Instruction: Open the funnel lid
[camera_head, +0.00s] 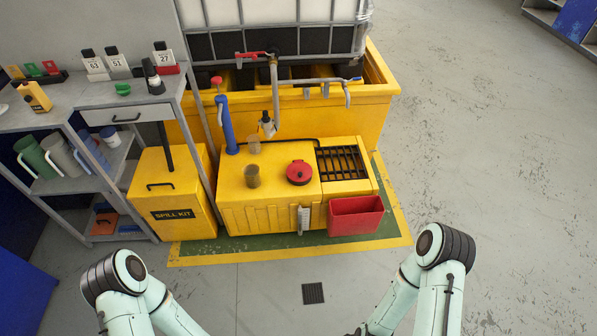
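A round red lid (300,172) with a small dark knob on top sits on the yellow cabinet (240,205), right of its middle. It lies flat and looks shut; any funnel under it is hidden. My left arm comes in at the bottom left, and its gripper is below the picture. My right arm comes in at the bottom right. A small dark part at its end shows at the bottom edge, too cut off to read as open or shut. Both arms are well short of the cabinet and touch nothing there.
Two small cups (252,177) and a blue upright handle (226,125) stand left of the lid. A tap on a pipe (268,124) hangs behind. A black grate (342,162) lies to the right, above a red bin (356,216). The floor in front is clear.

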